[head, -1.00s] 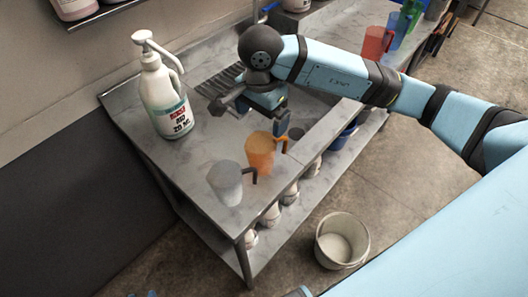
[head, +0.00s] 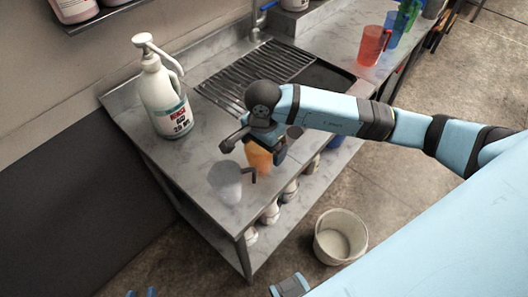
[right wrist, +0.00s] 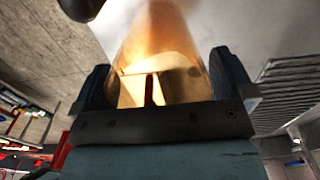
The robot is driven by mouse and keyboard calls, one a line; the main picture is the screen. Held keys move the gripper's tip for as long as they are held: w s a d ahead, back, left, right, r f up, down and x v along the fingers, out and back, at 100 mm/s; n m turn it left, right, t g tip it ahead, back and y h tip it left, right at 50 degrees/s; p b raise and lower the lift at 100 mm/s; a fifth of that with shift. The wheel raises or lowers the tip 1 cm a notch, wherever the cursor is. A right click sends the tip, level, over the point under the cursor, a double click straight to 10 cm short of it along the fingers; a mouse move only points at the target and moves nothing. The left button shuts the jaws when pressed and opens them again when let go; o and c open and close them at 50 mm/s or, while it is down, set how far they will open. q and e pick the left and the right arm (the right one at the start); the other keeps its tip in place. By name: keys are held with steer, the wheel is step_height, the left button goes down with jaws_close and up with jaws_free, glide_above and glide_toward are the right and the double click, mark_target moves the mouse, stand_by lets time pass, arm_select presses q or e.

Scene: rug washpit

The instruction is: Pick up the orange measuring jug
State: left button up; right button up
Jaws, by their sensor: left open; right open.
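The orange measuring jug (head: 259,158) stands on the steel counter, partly hidden in the head view by my right gripper (head: 256,148) just above it. In the right wrist view, the translucent orange jug (right wrist: 160,45) is between the two fingers of my open right gripper (right wrist: 163,78). I cannot tell whether the fingers touch it. My left gripper (head: 142,293) shows only as two blue tips at the bottom edge of the head view, apart and far from the jug.
A clear grey jug (head: 226,183) stands close beside the orange one. A large white pump bottle (head: 165,100) stands at the back left. Red (head: 372,46) and blue (head: 394,30) jugs stand beyond the sink. A white bucket (head: 340,238) is on the floor.

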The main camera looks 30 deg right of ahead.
steer(key=shift+c, duration=0.2)
steer(key=c, duration=0.8)
steer(key=shift+r, duration=0.1)
